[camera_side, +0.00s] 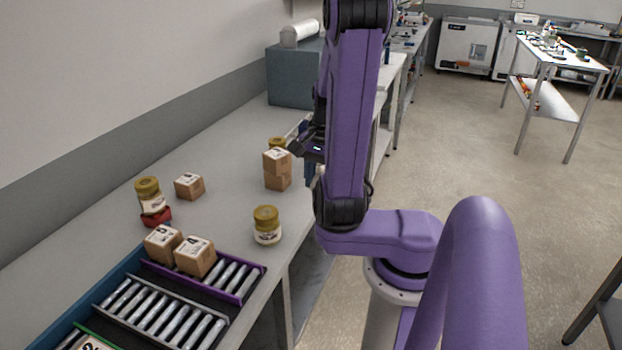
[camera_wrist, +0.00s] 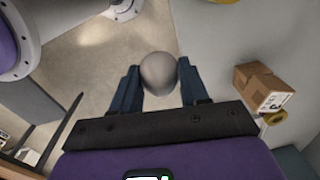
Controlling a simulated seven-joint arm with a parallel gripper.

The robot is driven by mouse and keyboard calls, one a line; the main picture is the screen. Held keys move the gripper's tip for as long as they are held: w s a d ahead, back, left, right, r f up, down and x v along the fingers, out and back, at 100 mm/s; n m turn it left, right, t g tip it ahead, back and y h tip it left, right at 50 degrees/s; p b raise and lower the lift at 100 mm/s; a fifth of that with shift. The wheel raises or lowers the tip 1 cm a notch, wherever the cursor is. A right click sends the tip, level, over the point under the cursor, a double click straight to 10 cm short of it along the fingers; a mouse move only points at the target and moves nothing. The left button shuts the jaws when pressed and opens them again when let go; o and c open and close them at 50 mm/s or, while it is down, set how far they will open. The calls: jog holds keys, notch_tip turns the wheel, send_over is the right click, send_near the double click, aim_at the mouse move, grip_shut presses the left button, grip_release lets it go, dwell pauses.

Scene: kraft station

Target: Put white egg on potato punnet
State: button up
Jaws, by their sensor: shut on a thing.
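The white egg (camera_wrist: 158,73) shows in the wrist view as a smooth, greyish-white rounded thing between the fingers of my gripper (camera_wrist: 159,88). The gripper is shut on it, with one dark blue finger on each side. In the side view my gripper (camera_side: 308,150) is at the bench edge, beside the stacked cartons and partly behind my purple arm. The egg is hidden there. I cannot make out a potato punnet for sure. A small red thing (camera_side: 157,217) lies under or against a gold-lidded jar (camera_side: 150,196), but I cannot tell what it is.
Two stacked cartons (camera_side: 277,170) stand close to my gripper, with a gold lid behind them. Another jar (camera_side: 267,226) and a carton (camera_side: 189,186) stand on the bench. Two cartons (camera_side: 195,257) sit by the roller tracks (camera_side: 160,312). A carton (camera_wrist: 262,90) shows right in the wrist view.

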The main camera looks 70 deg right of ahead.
jog(key=shift+s+a+r, duration=0.25)
jog(key=shift+s+r, duration=0.05)
jog(key=shift+s, duration=0.2)
jog(key=w+d+r+m, duration=0.1)
jog(key=w+d+r, duration=0.1)
jog(key=d, duration=0.8)
jog(key=w+d+r, duration=0.2)
jog(key=w+d, duration=0.1)
jog(key=d, duration=0.7)
jog(key=w+d+r+m, duration=0.1)
jog(key=w+d, duration=0.1)
jog(key=d, duration=0.8)
jog(key=w+d+f, duration=0.2)
jog(key=d, duration=0.1)
jog(key=w+d+f, duration=0.3)
jog(key=d, duration=0.1)
jog(key=w+d+f, duration=0.2)
jog(key=d+f, duration=0.1)
jog(key=d, duration=0.1)
jog(key=shift+w+d+f, duration=0.15)
jog(key=shift+w+f, duration=0.1)
jog(key=shift+w+d+f, duration=0.2)
jog(key=shift+d+f, duration=0.1)
jog(key=shift+f, duration=1.75)
